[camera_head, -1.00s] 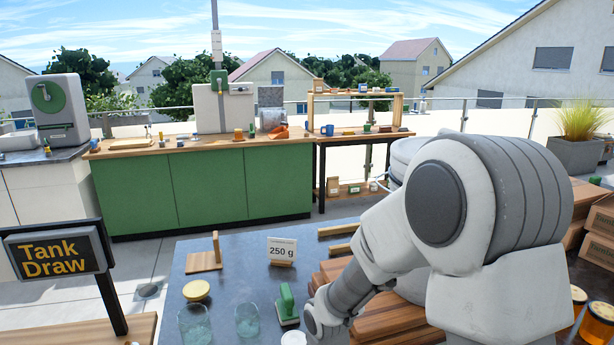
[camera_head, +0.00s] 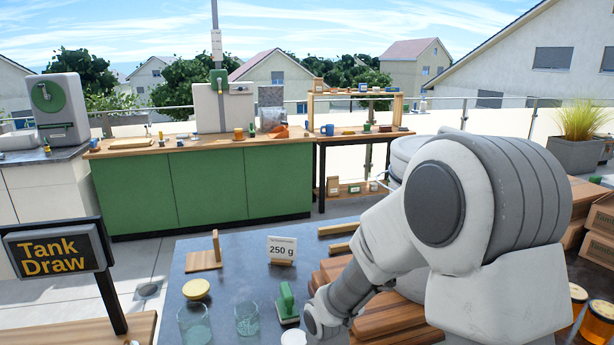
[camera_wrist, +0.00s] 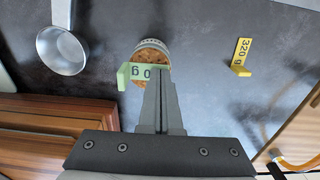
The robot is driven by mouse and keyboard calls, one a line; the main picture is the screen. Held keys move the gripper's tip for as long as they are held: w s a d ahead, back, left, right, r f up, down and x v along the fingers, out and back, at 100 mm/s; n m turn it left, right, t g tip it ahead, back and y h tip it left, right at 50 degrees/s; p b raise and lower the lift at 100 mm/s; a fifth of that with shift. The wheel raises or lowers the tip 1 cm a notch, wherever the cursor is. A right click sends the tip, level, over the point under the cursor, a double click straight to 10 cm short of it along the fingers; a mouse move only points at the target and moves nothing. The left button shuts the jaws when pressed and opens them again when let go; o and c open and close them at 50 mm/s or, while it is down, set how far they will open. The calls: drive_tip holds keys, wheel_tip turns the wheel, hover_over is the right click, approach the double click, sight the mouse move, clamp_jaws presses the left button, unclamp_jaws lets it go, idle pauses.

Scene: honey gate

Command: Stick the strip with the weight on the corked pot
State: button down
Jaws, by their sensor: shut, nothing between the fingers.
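In the wrist view, the corked pot (camera_wrist: 152,47) stands under my fingertips, with a brown cork top and a pale ribbed wall. A light green strip (camera_wrist: 134,73) with a bent end lies across the pot's near side. Its printing ends in a "0" and a "g"; my fingers hide part of it. I cannot tell whether the strip is stuck to the pot. My gripper (camera_wrist: 159,82) is shut and empty, its tips at the strip. A yellow strip (camera_wrist: 242,55) marked 320 g stands to the right. A card (camera_head: 282,249) in the head view reads 250 g.
In the wrist view, a metal pan (camera_wrist: 62,50) lies at upper left and reddish wooden boards (camera_wrist: 45,130) at lower left. In the head view, glass jars (camera_head: 195,326), a yellow-lidded jar (camera_head: 196,289) and a green-handled tool (camera_head: 287,300) stand left of my arm.

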drive_tip(key=shift+r+p, duration=2.45)
drive_tip(key=shift+r, duration=0.55)
drive_tip(key=shift+r, duration=0.1)
drive_tip(key=s+d+r+m+t, duration=0.1)
drive_tip(key=s+d+r+t, duration=0.1)
drive_tip(key=r, duration=0.6)
drive_tip(key=s+d+r+m+t, duration=0.1)
drive_tip(key=s+d+r, duration=0.4)
drive_tip(key=r, duration=0.3)
drive_tip(key=s+d+r+m+t+p, duration=0.1)
drive_tip(key=s+d+r+t, duration=0.1)
drive_tip(key=s+r, duration=0.3)
wheel_tip(320, 180, up, 4)
drive_tip(key=shift+s+d+t, duration=0.2)
drive_tip(key=shift+d+t, duration=0.1)
drive_tip(key=shift+d, duration=0.55)
drive_tip(key=shift+w, duration=0.1)
